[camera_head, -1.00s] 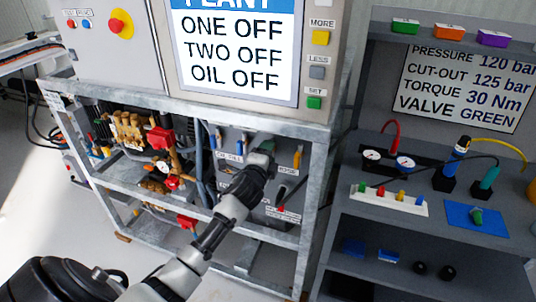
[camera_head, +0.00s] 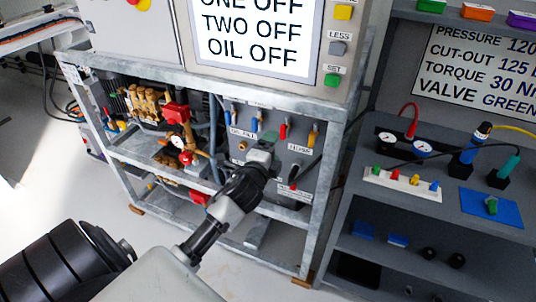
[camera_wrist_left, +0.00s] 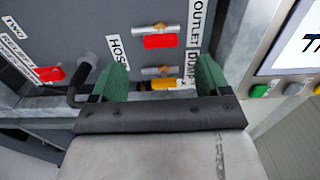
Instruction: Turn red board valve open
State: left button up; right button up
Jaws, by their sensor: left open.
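The grey valve board (camera_head: 252,125) hangs in the metal frame under the control cabinet. Its red handle (camera_head: 283,131) points down, between a blue handle (camera_head: 254,125) and a yellow handle (camera_head: 313,133). The left wrist view shows a red handle (camera_wrist_left: 160,41) beside the OUTLET label, and the yellow handle (camera_wrist_left: 165,83) nearer the jaws. Another red handle (camera_wrist_left: 50,74) is at left. My left gripper (camera_head: 265,150) is in front of the board, below the red handle. Its green fingers (camera_wrist_left: 160,78) are spread, with no held object visible. My right gripper is not in view.
A galvanised frame post (camera_head: 325,190) stands right of the board. Brass pump parts (camera_head: 148,105) and hoses sit to its left. A grey shelf (camera_head: 430,215) with gauges and small valves stands at right. A black hose crosses from board to shelf.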

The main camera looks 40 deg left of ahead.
pick_arm(q)
jog(key=v, duration=0.2)
jog(key=shift+s+d, duration=0.15)
jog(key=shift+s, duration=0.2)
jog(key=s+d+f+n+g+h, duration=0.1)
jog(key=s+f+n+g, duration=0.2)
jog(key=f, duration=0.8)
jog(key=s+d+f+n+g+p, duration=0.1)
jog(key=s+d+f+g, duration=0.2)
jog(key=f, duration=0.8)
jog(key=s+f+n+g+h, duration=0.15)
jog(key=s+f, duration=0.35)
jog(key=f, duration=0.7)
jog(key=s+d+f+n+g, duration=0.2)
jog(key=s+f, duration=0.4)
jog(key=s, duration=0.4)
jog(key=s+d+f+n+g+h, duration=0.1)
jog(key=s+d+f+n+g, duration=0.2)
jog(key=s, duration=0.8)
jog(key=s+d+f+n+g+p, duration=0.1)
jog(key=s+d+f+n+g, duration=0.1)
jog(key=s+f, duration=0.6)
jog(key=s+d+g, duration=0.1)
jog(key=s+g, duration=0.1)
jog(key=s, duration=0.1)
jog(key=shift+s+f, duration=0.25)
jog(key=shift+f, duration=0.1)
jog(key=shift+h, duration=0.25)
